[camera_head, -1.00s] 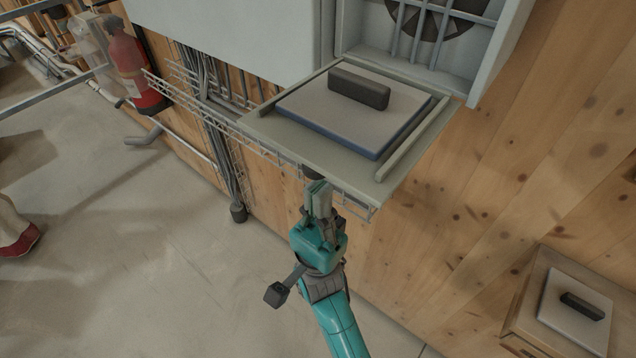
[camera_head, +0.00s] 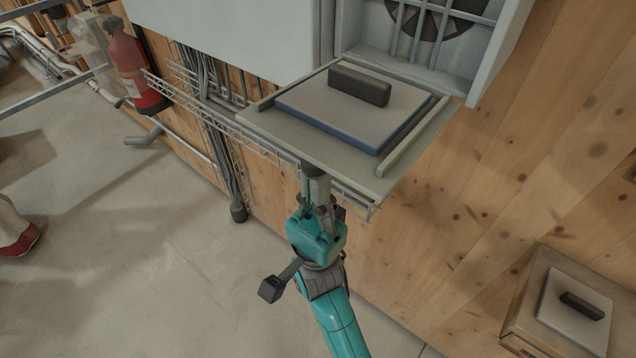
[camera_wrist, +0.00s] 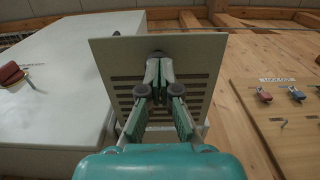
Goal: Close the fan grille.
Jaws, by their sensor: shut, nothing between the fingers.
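The fan grille (camera_head: 268,126) is a grey-green panel folded down open, sticking out from the cabinet below the fan opening. A white-and-blue filter pad (camera_head: 300,101) with a dark handle (camera_head: 358,85) lies on it between side rails. The fan (camera_head: 430,14) shows behind bars in the opening. In the wrist view the grille's slotted underside (camera_wrist: 203,75) faces me. My gripper (camera_head: 314,178) is shut and empty, its fingertips at or just under the grille's front edge, by a dark knob (camera_head: 313,169). I cannot tell whether they touch. In the wrist view my gripper (camera_wrist: 158,66) overlaps the slotted face.
A wire cable tray (camera_head: 235,150) runs along the wall under the grille. A red extinguisher (camera_head: 128,62) hangs at the left. A wooden box (camera_head: 520,310) with another pad (camera_head: 575,312) stands at lower right. A lockout board (camera_wrist: 280,110) shows at right in the wrist view.

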